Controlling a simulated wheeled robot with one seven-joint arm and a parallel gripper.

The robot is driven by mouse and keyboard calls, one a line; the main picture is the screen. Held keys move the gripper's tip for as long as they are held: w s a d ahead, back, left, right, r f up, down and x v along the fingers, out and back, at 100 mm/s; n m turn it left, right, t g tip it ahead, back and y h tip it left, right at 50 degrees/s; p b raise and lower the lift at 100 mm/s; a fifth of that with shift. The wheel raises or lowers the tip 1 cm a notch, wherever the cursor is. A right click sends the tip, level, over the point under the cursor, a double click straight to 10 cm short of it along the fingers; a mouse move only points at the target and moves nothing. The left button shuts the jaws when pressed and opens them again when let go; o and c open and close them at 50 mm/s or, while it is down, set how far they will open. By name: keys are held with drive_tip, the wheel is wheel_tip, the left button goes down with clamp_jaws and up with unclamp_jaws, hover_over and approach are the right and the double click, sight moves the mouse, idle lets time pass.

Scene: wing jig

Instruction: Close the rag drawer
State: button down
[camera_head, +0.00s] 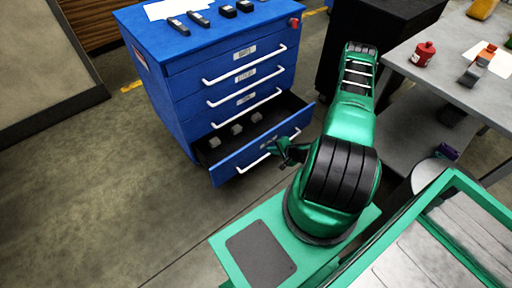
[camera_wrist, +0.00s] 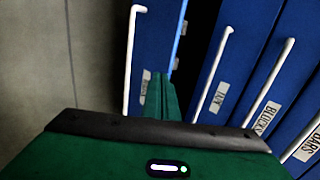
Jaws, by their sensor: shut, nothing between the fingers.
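The blue cabinet's bottom drawer (camera_head: 232,166) is pulled out, with several small grey blocks inside. I cannot read a rag label on it. In the wrist view, the open drawer's front (camera_wrist: 163,35) stands at the left with its white handle (camera_wrist: 131,60). My gripper (camera_head: 283,150) is in front of this drawer's front, near the right part of its handle. In the wrist view my green fingers (camera_wrist: 158,95) are shut and empty, overlapping the drawer front just right of the handle. I cannot tell whether they touch it.
The drawers above look shut; wrist-view labels include BLOCKS (camera_wrist: 266,117) and BARS (camera_wrist: 307,145). Dark tools (camera_head: 227,11) and a red item (camera_head: 294,22) lie on the cabinet top (camera_head: 215,35). A grey table (camera_head: 440,70) stands right. Floor (camera_head: 120,190) left of the drawer is clear.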

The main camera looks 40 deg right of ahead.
approach(253, 145)
wheel_tip(253, 145, down, 4)
drive_tip(key=w, duration=0.3)
drive_tip(key=shift+w+a, duration=0.1)
drive_tip(key=shift+a, duration=0.1)
drive_tip(key=shift+w, duration=0.45)
